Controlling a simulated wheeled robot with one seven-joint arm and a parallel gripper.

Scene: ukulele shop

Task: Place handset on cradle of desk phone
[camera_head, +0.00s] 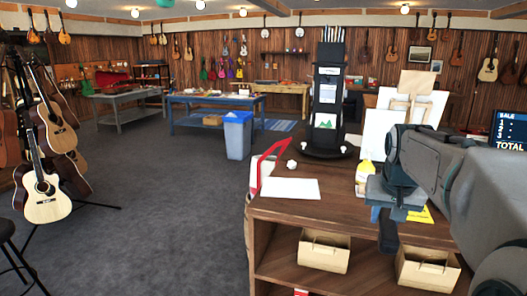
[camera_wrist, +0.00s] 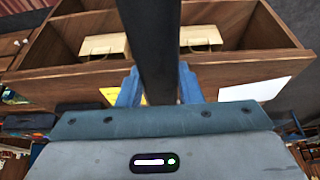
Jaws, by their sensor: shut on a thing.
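My gripper (camera_head: 388,214) is above the front edge of the wooden counter (camera_head: 320,207), its blue fingers shut on a black handset. The handset (camera_head: 388,236) hangs down below the fingers in front of the counter. In the wrist view the handset (camera_wrist: 152,45) is a long dark bar between the blue fingers (camera_wrist: 158,92), running up out of the picture. I cannot make out the desk phone or its cradle in the head view, where my arm hides part of the counter. A dark object (camera_wrist: 28,122) at the wrist view's left edge is too unclear to name.
On the counter are a white sheet (camera_head: 290,188), a red-framed item (camera_head: 268,165), a yellow bottle (camera_head: 363,178) and a yellow paper (camera_head: 420,215). Brown boxes (camera_head: 324,251) sit on the shelf below. A screen (camera_head: 510,130) stands at right. Open floor lies left.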

